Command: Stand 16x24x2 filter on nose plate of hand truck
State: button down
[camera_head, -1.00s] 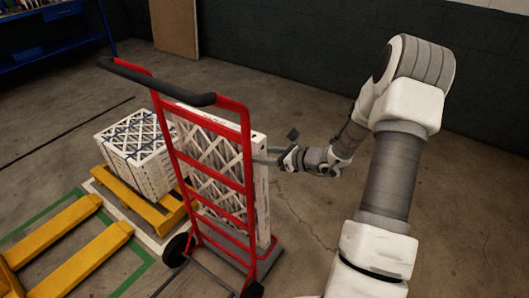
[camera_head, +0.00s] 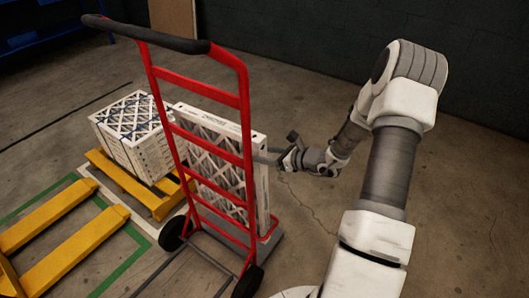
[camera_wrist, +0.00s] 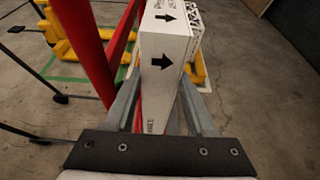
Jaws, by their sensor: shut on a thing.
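The filter (camera_head: 262,185) is an upright white box with a dark lattice print, standing close against the red hand truck (camera_head: 248,110), seen through its rungs. Its lower end is at the grey nose plate (camera_head: 268,245); I cannot tell whether it touches it. My gripper (camera_head: 272,161) is at the filter's right-hand narrow side. In the wrist view, my gripper (camera_wrist: 160,95) has a finger on either side of the filter's narrow end (camera_wrist: 165,50), which bears black arrows. The fingers are shut on it. The red frame is just left of them.
More boxed filters (camera_head: 135,150) sit on a yellow pallet (camera_head: 160,203) at left. Yellow forks (camera_head: 75,245) lie on the floor in front of it. A blue shelf (camera_head: 50,38) stands at the back left. The floor right of the truck is clear.

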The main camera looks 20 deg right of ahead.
aim_at(265, 191)
notch_tip(265, 191, down, 18)
jog(key=b, duration=1.3)
jog(key=shift+f+b, duration=0.1)
jog(key=shift+b, duration=0.25)
jog(key=shift+c, duration=0.7)
grip_release()
jog(key=shift+s+d, duration=0.1)
